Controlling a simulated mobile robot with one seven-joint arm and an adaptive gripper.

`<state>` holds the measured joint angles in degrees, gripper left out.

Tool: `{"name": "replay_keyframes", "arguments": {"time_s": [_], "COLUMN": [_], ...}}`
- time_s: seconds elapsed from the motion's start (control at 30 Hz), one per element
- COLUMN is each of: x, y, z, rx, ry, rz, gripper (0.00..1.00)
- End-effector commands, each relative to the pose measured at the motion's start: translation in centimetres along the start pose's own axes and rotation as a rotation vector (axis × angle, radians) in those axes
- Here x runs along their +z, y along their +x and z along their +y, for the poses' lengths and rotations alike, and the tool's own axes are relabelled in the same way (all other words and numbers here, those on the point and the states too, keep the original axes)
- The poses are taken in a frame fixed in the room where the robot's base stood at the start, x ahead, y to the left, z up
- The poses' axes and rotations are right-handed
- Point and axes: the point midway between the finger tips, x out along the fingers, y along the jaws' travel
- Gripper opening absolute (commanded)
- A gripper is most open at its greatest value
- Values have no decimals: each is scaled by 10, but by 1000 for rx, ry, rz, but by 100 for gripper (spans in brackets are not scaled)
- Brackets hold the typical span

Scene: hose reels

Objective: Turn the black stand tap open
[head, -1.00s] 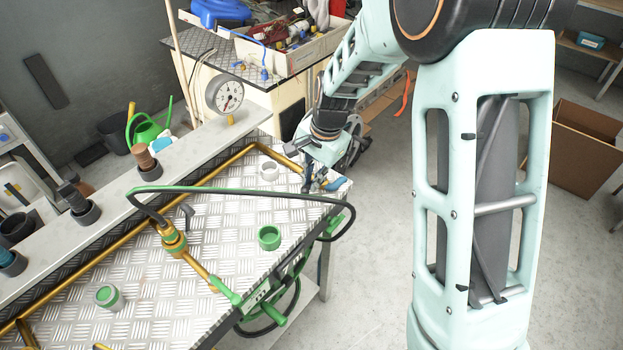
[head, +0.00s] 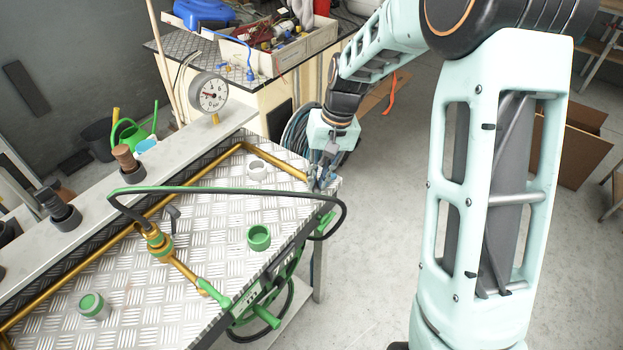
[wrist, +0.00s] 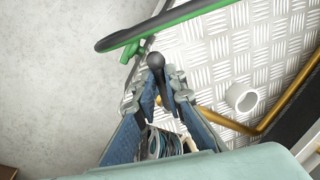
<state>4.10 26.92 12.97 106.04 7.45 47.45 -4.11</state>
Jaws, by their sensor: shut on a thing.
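The black stand tap shows as a black lever with a round knob (wrist: 155,61) in the wrist view. It stands between my gripper's two blue-padded fingers (wrist: 160,88), which are shut on it. The knob sticks out past the fingertips. In the head view my gripper (head: 322,178) is at the table's right corner, at the end of the brass pipe (head: 277,163). There the fingers mostly hide the tap, and its body cannot be made out. The brass pipe also runs beside the fingers in the wrist view (wrist: 217,119).
A green and black hose (head: 230,191) arches over the tread-plate table (head: 215,245), close to my gripper. A green hose reel (head: 265,300) hangs at the front edge. Open floor lies right.

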Motion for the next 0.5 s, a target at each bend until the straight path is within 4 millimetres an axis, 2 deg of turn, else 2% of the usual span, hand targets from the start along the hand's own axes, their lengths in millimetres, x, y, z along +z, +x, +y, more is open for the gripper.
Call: {"name": "replay_keyframes", "arguments": {"time_s": [0.03, 0.5], "x": [4, -4], "y": [2, -3], "z": [2, 25], "rx": [-2, -4], "ry": [-44, -472], "rz": [-23, -109], "gripper": [0, 0]}}
